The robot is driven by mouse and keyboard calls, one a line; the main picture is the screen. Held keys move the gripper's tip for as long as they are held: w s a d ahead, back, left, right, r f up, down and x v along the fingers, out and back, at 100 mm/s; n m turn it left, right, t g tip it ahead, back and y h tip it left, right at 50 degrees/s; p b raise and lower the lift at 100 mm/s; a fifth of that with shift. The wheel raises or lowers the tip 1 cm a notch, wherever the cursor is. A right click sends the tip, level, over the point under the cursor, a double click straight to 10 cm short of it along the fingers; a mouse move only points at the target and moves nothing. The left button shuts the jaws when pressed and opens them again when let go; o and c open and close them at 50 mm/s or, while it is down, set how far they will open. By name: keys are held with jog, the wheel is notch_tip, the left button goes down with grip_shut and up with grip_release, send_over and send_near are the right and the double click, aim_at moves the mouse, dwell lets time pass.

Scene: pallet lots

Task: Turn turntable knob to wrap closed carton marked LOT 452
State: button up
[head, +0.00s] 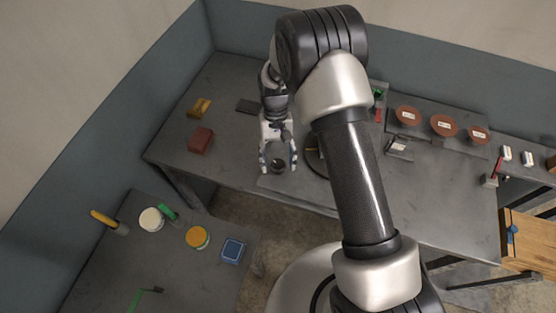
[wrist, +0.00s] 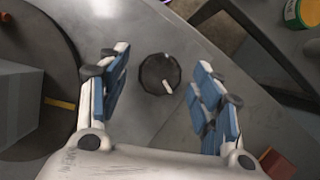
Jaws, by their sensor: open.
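The turntable knob (wrist: 160,73) is black, round and ridged, with a white mark at its lower right edge. It lies between the fingers of my gripper (wrist: 163,58) in the wrist view, with a gap on both sides. In the head view my gripper (head: 279,168) points down, open, over the front of the bench around the knob. The dark turntable disc (wrist: 62,125) is at the left of the wrist view, with a yellow stripe. A plain grey box (wrist: 18,100), perhaps the carton, stands on it, partly cut off. No lot marking is readable. My arm hides most of the turntable in the head view.
A red block (head: 200,139) and a yellow-brown block (head: 199,107) lie on the bench's left. Reddish-brown labelled discs (head: 444,125) stand at the right back. A lower table (head: 190,270) at front left holds tins and a blue box (head: 233,250). Bench around the knob is clear.

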jog(key=v, duration=1.1)
jog(key=shift+r, duration=0.35)
jog(key=shift+d+r, duration=0.1)
dwell(0.9)
jog(key=s+d+r+t+b, duration=0.15)
jog(key=s+d+r, duration=0.25)
jog(key=r, duration=0.5)
jog(key=s+d+r+t, duration=0.3)
jog(key=s+r, duration=0.2)
jog(key=r, duration=0.3)
jog(key=s+d+t, duration=0.2)
jog(key=s+d, duration=0.1)
jog(key=s, duration=0.5)
jog(key=s+d+r+t+b, duration=0.1)
jog(key=s+d+t, duration=0.1)
jog(key=s, duration=0.6)
jog(key=shift+d+m+t, duration=0.35)
jog(key=shift+d+m, duration=0.05)
jog(key=shift+d, duration=0.1)
jog(key=shift+r, duration=0.1)
jog(key=shift+c, duration=0.2)
